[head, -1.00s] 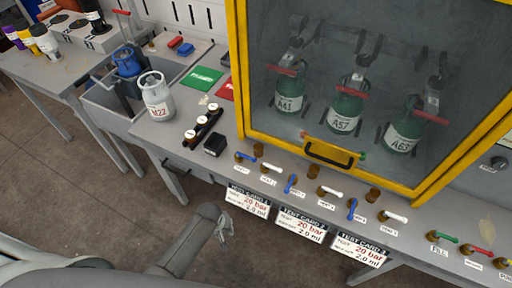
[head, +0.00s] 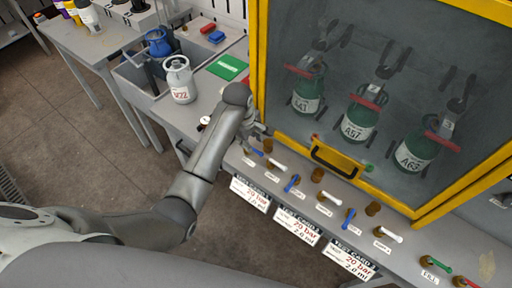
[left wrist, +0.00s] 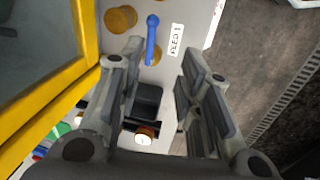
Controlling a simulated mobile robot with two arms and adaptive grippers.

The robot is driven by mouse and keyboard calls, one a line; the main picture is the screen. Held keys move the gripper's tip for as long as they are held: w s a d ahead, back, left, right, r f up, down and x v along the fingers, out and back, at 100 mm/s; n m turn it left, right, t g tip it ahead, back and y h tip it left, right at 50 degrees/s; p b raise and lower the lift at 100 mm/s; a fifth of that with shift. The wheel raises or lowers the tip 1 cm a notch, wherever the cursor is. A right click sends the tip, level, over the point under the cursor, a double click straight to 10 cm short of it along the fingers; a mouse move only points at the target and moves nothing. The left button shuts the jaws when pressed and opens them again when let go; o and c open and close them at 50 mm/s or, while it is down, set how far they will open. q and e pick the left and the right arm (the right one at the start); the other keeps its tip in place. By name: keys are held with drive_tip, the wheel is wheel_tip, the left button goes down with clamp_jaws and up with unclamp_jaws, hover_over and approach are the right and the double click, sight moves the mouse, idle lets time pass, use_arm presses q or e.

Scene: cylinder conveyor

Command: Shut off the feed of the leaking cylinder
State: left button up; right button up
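Three green cylinders stand behind the cabinet glass: A41 (head: 307,98), A57 (head: 360,122) and A63 (head: 416,152). No leak is discernible at this size. Below the cabinet is a row of blue and white valve handles. The FEED 1 blue handle (left wrist: 152,40) lies beyond my fingertips in the left wrist view. Further blue handles, a middle one (head: 292,183) and a right one (head: 349,218), show in the head view. My left gripper (head: 262,132) is above the left end of the row, partly hidden by its arm. Its fingers (left wrist: 160,92) are apart and empty. My right gripper is not in view.
The yellow cabinet frame (head: 395,205) is close beside my left gripper. Test cards (head: 297,227) hang on the bench front. A small black block (left wrist: 148,100) shows between my fingers. Green and red handles sit at the far right.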

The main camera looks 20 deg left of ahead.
sight(257, 151)
use_arm(q)
drive_tip(key=shift+n, duration=0.3)
drive_tip(key=w+f, duration=0.1)
drive_tip(key=f, duration=0.2)
drive_tip(key=w+f, duration=0.1)
drive_tip(key=f, duration=0.2)
drive_tip(key=w+d+f, duration=0.1)
drive_tip(key=f, duration=0.2)
drive_tip(key=shift+d, duration=0.1)
clamp_jaws()
